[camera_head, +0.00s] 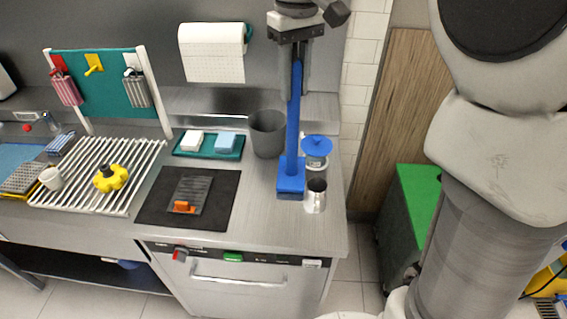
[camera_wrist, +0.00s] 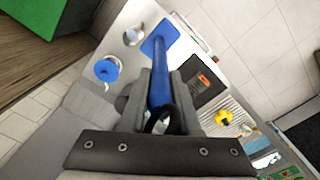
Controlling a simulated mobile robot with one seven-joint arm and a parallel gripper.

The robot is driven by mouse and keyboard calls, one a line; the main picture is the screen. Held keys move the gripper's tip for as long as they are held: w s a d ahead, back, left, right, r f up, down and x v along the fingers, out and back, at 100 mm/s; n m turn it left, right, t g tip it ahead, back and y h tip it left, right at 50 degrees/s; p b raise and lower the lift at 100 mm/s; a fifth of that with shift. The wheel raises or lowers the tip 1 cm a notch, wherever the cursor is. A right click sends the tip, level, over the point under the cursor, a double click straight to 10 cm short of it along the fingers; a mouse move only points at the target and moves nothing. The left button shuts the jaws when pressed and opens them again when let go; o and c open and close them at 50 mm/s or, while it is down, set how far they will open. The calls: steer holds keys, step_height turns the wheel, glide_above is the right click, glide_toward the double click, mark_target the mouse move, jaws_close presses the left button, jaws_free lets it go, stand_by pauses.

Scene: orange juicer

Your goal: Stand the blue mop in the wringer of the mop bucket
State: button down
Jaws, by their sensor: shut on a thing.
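The blue mop (camera_head: 292,140) stands about upright over the right part of the steel counter, its flat blue head (camera_head: 290,188) low at the counter top. I cannot tell whether the head touches the counter. My gripper (camera_head: 296,95) is shut on the upper handle. In the wrist view the blue mop (camera_wrist: 158,88) runs away between the fingers of my gripper (camera_wrist: 160,78) to its head. A yellow thing (camera_head: 546,279) at the right edge may be the mop bucket. My arm and the picture edge hide most of it, and I cannot make out a wringer.
Close to the mop stand a blue-lidded jar (camera_head: 316,150), a metal cup (camera_head: 316,196) and a grey bin (camera_head: 267,134). A black mat (camera_head: 187,198) lies left of it. A green-topped cabinet (camera_head: 415,200) stands right of the counter, with a floor gap between.

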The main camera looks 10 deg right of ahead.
mark_target(292, 156)
steer(key=shift+w, duration=0.35)
step_height(292, 156, down, 18)
steer(key=shift+r, duration=0.1)
stand_by(0.4)
steer(key=c, duration=0.6)
jaws_free()
steer(key=shift+f, duration=0.2)
steer(key=shift+c, duration=0.2)
